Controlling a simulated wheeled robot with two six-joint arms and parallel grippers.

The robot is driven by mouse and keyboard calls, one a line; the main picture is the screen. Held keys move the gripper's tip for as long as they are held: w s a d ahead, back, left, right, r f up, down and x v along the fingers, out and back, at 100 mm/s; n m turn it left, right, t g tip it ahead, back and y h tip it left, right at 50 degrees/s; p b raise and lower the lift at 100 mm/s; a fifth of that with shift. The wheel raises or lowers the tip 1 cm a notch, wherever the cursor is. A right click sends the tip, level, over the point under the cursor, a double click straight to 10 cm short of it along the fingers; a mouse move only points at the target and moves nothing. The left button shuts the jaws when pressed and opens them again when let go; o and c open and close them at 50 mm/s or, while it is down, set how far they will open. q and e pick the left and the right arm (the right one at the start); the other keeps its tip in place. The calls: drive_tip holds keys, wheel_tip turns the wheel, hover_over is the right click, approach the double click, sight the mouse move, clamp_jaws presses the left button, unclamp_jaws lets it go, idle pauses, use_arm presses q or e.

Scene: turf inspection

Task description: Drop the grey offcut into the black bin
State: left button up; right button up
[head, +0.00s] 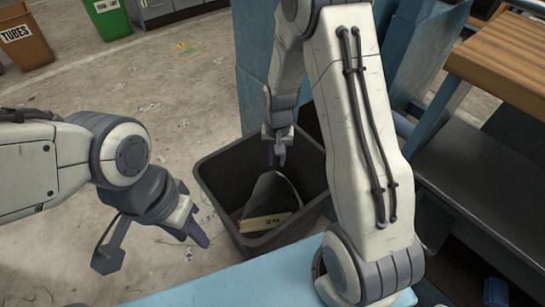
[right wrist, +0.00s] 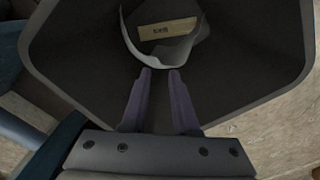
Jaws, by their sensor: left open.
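The black bin (head: 215,195) stands open on the floor at the middle of the head view; its dark inner wall (right wrist: 245,95) fills much of the right wrist view. A curved grey piece, which looks like the grey offcut (head: 270,190), is inside the bin; it also shows in the right wrist view (right wrist: 138,48). My right gripper (head: 277,153) points down into the bin, just above the offcut. Its fingers (right wrist: 160,72) are apart with a clear gap and nothing visible between them. My left gripper (head: 155,244) is open and empty, left of the bin.
A tan strip with dark lettering (head: 265,222) lies in the bin by the offcut. A blue surface (head: 240,286) is at the front, and a wooden-topped bench (head: 510,60) at the right. Brown (head: 24,45) and green (head: 108,20) bins stand far left. Floor at left is mostly clear.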

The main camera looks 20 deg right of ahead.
drive_tip(key=o, duration=0.6)
drive_tip(key=shift+o, duration=0.2)
drive_tip(key=o, duration=0.4)
drive_tip(key=shift+c, duration=0.2)
wheel_tip(320, 180, up, 6)
drive_tip(key=p, duration=0.5)
drive_tip(key=shift+f+p, duration=0.2)
drive_tip(key=shift+p, duration=0.1)
